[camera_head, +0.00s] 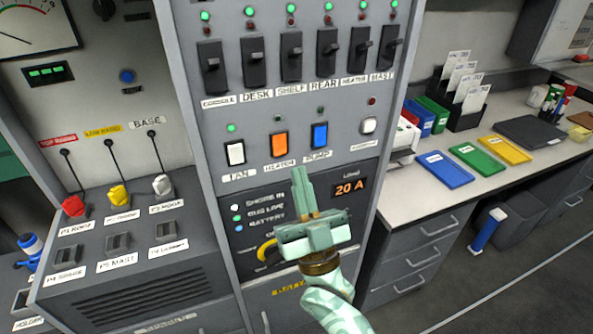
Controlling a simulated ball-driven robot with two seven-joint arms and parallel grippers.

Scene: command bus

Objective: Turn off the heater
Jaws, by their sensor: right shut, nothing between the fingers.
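The orange heater rocker switch (280,145) sits on the grey panel between the white fan switch (235,153) and the blue pump switch (320,135). The small lamp above the orange switch looks dark, while the fan lamp (231,128) is bright green. A black breaker lever (357,54) in the upper row is also labelled heater. My right gripper (303,176) is shut and empty, pointing up just below the heater and pump switches. A gap to the panel cannot be judged. My left gripper is out of view.
A load display (350,188) reading 20 A is right of my gripper. A counter (430,190) with coloured trays is at right.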

